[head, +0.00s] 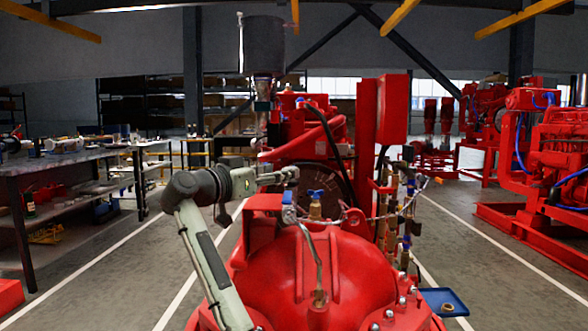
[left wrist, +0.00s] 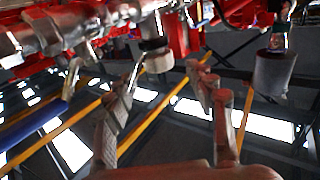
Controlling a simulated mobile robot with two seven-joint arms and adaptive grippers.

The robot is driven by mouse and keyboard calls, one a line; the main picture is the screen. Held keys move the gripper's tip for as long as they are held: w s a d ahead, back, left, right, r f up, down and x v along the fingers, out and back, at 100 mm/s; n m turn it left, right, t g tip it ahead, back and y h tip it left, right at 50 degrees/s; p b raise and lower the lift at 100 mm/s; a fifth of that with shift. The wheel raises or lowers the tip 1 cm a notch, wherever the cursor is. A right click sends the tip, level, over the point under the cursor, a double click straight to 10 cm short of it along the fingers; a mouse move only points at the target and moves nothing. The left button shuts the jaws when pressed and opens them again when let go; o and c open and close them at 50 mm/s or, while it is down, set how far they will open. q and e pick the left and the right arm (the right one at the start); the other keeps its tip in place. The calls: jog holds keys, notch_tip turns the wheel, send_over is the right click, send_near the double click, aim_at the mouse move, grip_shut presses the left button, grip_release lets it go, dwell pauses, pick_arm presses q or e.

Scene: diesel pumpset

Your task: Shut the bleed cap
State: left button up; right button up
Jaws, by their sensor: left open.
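My left gripper (head: 291,173) reaches in from the left above the red pump casing (head: 345,270). In the left wrist view its two fingers (left wrist: 167,95) are spread with nothing between them. Beyond the gap is a short pale brown cylinder with a dark collar (left wrist: 158,60); it may be the bleed cap, but I cannot tell for sure. In the head view a brass fitting (head: 315,208) with a blue handle (head: 316,194) stands on top of the pump, just below and right of the gripper. No contact between gripper and fitting is visible. My right gripper is not in view.
A blue lever (head: 287,197) and a thin curved pipe (head: 314,255) stand close by on the casing. Valves and pipes (head: 404,210) rise at its right. A blue tray (head: 444,301) lies low at right. Workbenches (head: 70,160) stand left; floor between is clear.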

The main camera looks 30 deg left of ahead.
pick_arm(q)
jog(key=shift+w+d, duration=0.25)
jog(key=shift+w, duration=1.05)
jog(key=shift+w+d, duration=0.25)
jog(key=shift+w, duration=1.05)
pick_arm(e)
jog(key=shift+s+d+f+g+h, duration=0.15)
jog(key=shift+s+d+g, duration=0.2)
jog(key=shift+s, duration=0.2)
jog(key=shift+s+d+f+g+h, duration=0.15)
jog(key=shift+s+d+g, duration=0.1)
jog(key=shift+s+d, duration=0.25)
pick_arm(q)
jog(key=c, duration=1.2)
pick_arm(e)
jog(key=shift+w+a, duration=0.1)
